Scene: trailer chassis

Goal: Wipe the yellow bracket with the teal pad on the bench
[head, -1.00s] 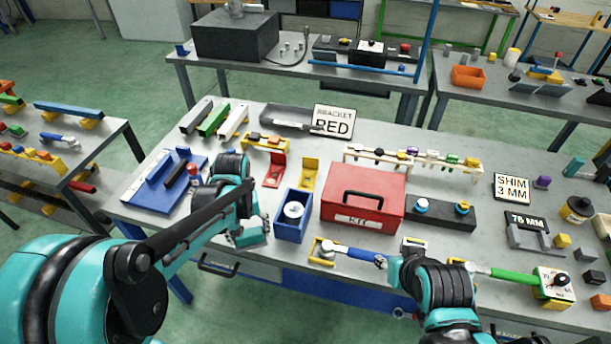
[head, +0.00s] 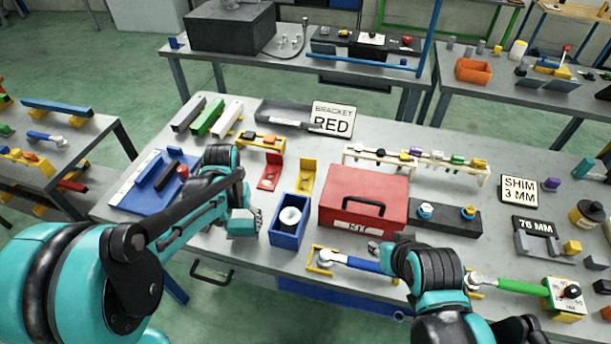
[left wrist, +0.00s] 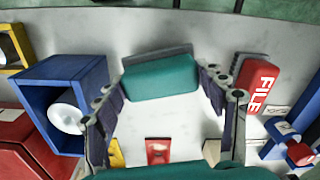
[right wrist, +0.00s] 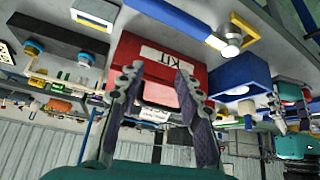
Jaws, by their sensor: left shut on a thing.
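The yellow bracket (head: 306,175) stands on the bench behind the blue open box, right of the red bracket (head: 270,171). A sliver of yellow shows behind a finger in the left wrist view. My left gripper (head: 243,222) is at the front of the bench, left of the blue box and apart from the yellow bracket. In the left wrist view, it is shut on the teal pad (left wrist: 160,80), which has a grey edge. Whether the pad touches the bench is unclear. My right gripper (right wrist: 158,90) is open and empty, in front of the red kit box.
The blue box (head: 287,235) holding a white round part stands between my left gripper and the red kit box (head: 350,208). A red FILE block (left wrist: 258,84) is close beside the left gripper. A blue-handled tool (head: 350,262) lies at the front edge.

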